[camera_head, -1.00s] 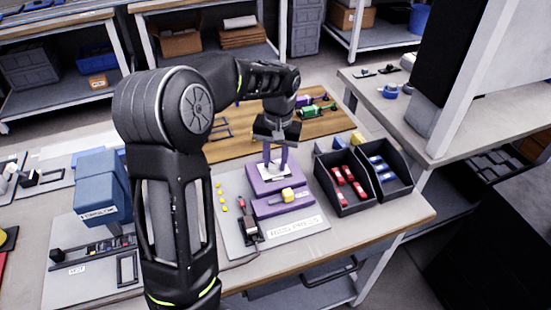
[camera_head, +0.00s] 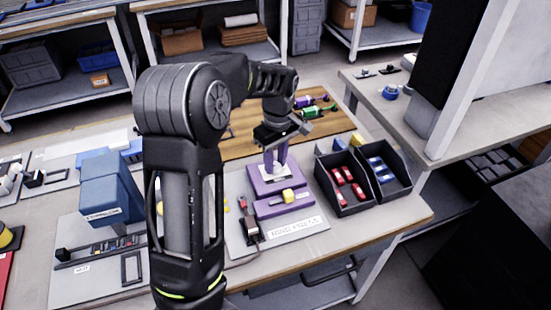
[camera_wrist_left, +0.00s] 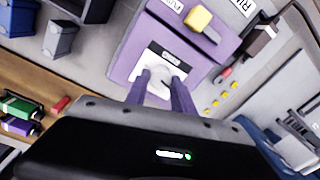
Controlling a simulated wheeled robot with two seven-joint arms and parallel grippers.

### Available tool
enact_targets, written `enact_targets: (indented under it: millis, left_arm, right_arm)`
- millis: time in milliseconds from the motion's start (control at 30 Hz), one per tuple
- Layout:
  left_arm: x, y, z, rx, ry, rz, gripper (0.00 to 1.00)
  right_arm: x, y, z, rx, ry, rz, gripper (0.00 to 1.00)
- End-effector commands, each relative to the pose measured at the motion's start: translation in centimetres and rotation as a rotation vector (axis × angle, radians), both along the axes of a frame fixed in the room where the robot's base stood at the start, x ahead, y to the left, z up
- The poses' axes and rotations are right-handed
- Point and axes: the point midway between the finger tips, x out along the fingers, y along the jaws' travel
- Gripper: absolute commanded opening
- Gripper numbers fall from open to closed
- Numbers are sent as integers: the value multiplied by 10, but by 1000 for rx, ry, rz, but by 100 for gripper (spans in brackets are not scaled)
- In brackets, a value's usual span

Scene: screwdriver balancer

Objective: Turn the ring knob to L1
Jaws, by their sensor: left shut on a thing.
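The ring press (camera_head: 264,186) is a purple stepped block on a grey base plate, with a white dial panel (camera_head: 284,178) on its upper step. My left gripper (camera_head: 273,168) reaches down over this panel. In the left wrist view its two purple-looking fingers (camera_wrist_left: 161,90) stand on either side of the pale round ring knob (camera_wrist_left: 158,82) and are shut on it. The knob is partly hidden by the fingers. The dial lettering is too small to read, so I cannot tell the knob's setting. My right gripper is not in view.
A yellow block (camera_head: 288,196) sits on the press's lower step. Black bins (camera_head: 345,207) with red and blue parts stand to the right. A blue machine (camera_head: 108,190) stands to the left. A wooden board (camera_head: 240,146) with coloured tools lies behind.

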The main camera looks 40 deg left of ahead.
Motion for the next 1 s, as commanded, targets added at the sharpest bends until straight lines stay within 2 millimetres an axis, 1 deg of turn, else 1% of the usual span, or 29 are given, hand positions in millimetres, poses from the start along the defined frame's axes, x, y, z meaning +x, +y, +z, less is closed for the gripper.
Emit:
enact_targets:
  millis: [200, 400, 900, 933, 1000]
  left_arm:
    - [0, 1, 2, 1, -1, 149, 0]
    - [0, 1, 1, 1, -1, 226, 0]
    - [0, 1, 1, 0, -2, 255, 0]
    - [0, 1, 1, 0, -2, 255, 30]
    - [0, 1, 1, 0, -2, 254, 36]
  right_arm:
    - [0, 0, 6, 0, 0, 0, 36]
    - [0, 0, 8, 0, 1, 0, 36]
    - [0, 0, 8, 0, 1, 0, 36]
    - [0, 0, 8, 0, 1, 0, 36]
    - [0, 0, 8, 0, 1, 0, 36]
